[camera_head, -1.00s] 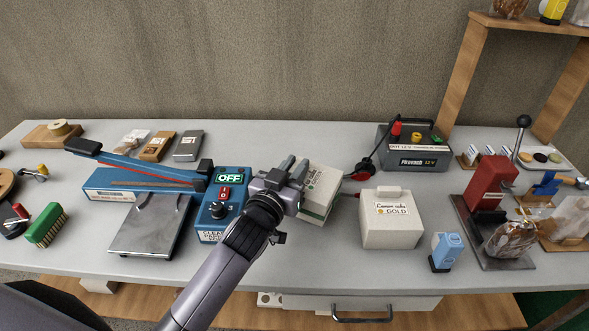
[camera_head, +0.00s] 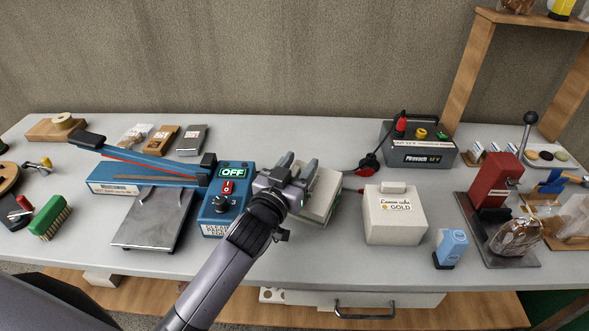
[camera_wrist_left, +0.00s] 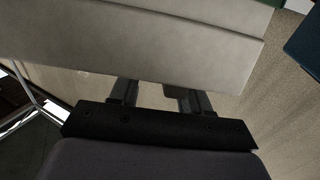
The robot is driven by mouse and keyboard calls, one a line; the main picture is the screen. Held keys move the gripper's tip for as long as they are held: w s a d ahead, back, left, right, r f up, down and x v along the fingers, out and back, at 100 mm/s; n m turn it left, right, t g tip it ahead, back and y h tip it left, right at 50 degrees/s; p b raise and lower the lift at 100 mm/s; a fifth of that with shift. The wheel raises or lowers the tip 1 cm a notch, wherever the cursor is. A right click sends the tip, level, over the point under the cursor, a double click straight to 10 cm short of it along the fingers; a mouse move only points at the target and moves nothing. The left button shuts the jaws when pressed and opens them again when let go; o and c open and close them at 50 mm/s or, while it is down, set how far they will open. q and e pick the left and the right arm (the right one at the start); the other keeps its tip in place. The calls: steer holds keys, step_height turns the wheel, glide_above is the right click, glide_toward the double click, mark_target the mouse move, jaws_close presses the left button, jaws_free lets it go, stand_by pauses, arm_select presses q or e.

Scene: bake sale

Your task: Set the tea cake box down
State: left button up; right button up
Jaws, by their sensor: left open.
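A pale box with a green lower edge (camera_head: 322,196) stands on the grey table between the blue sealer and the lemon cake box; I take it for the tea cake box, though its label cannot be read. My left gripper (camera_head: 299,163) is open at this box's left side, with its fingers partly over it in the head view. In the left wrist view the box's pale side (camera_wrist_left: 140,45) fills the top, just beyond the two spread fingers (camera_wrist_left: 154,94). The fingertips are partly hidden there, so contact is unclear. My right gripper is out of view.
The blue sealer (camera_head: 222,205), showing OFF, stands left of the gripper. The lemon cake box (camera_head: 395,222) is at the right, with a blue bottle-like item (camera_head: 450,248) beyond it. A grey power unit (camera_head: 417,156) with a cable stands behind. Bare table (camera_head: 330,248) lies in front.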

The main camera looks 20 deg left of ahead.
arm_select(q)
steer(key=shift+s+r+p, duration=0.1)
steer(key=shift+r+p, duration=0.25)
steer(key=shift+r, duration=0.15)
steer(key=s+a, duration=0.1)
steer(key=s, duration=1)
steer(key=shift+s+a+b, duration=0.2)
steer(key=shift+s+b, duration=0.15)
steer(key=shift+b, duration=0.05)
